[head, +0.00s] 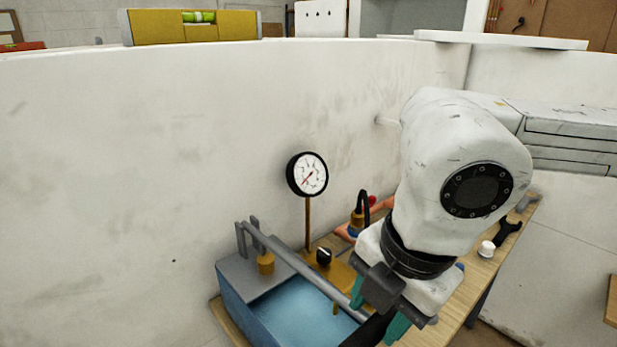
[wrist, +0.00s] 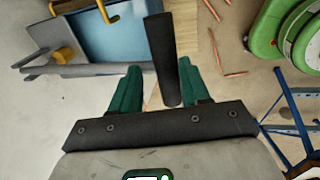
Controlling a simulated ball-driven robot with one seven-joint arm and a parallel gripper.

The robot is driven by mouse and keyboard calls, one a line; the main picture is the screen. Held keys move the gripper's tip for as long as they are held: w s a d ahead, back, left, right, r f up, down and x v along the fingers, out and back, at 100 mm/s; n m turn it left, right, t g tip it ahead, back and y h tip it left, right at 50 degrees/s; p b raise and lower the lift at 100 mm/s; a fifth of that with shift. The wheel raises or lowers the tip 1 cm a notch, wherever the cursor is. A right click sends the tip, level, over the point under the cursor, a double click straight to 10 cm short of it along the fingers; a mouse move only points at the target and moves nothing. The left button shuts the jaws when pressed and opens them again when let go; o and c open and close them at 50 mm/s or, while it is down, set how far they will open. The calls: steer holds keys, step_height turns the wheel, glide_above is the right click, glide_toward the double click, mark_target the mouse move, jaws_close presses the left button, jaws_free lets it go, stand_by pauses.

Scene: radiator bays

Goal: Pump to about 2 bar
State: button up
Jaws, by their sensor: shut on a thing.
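The test pump is a blue, open-topped box (head: 237,299) on a wooden bench, with a grey lever (head: 286,259) running along it. The lever ends in a black handle grip (head: 369,331), which also shows as a black bar in the wrist view (wrist: 161,50). My gripper (head: 378,312) has teal fingers and is shut on this grip; in the wrist view the bar runs between the fingers (wrist: 160,84). A round black-rimmed pressure gauge (head: 307,174) stands upright behind the pump. Its red needle slants to the lower left; the numbers are too small to read.
A black-and-brass fitting with a red part (head: 361,212) stands right of the gauge. A white cap (head: 486,249) and a dark wrench (head: 508,234) lie on the bench. A yellow spirit level (head: 190,27) sits on the wall top. Green reels (wrist: 290,32) stand on the floor.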

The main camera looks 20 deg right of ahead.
steer(key=shift+w+f+t+b, duration=0.1)
steer(key=shift+f+t+b, duration=0.5)
steer(key=shift+f+b, duration=1.65)
steer(key=shift+g, duration=0.7)
steer(key=r+p, duration=0.1)
steer(key=r, duration=0.1)
steer(key=r+p, duration=0.1)
steer(key=r, duration=0.1)
steer(key=r+p, duration=0.1)
steer(key=r, duration=0.1)
steer(key=shift+w+a+r, duration=0.1)
steer(key=shift+w, duration=0.25)
steer(key=shift+g+h, duration=0.4)
steer(key=shift+g, duration=0.5)
steer(key=r+p, duration=0.1)
steer(key=w+r+p, duration=0.1)
steer(key=r, duration=0.1)
steer(key=r+p, duration=0.1)
steer(key=shift+w+a+r+p, duration=0.15)
steer(key=shift+a+r+p, duration=0.15)
steer(key=shift+p, duration=0.1)
steer(key=shift+f+b, duration=0.2)
steer(key=shift+b, duration=0.3)
steer(key=shift+r, duration=0.15)
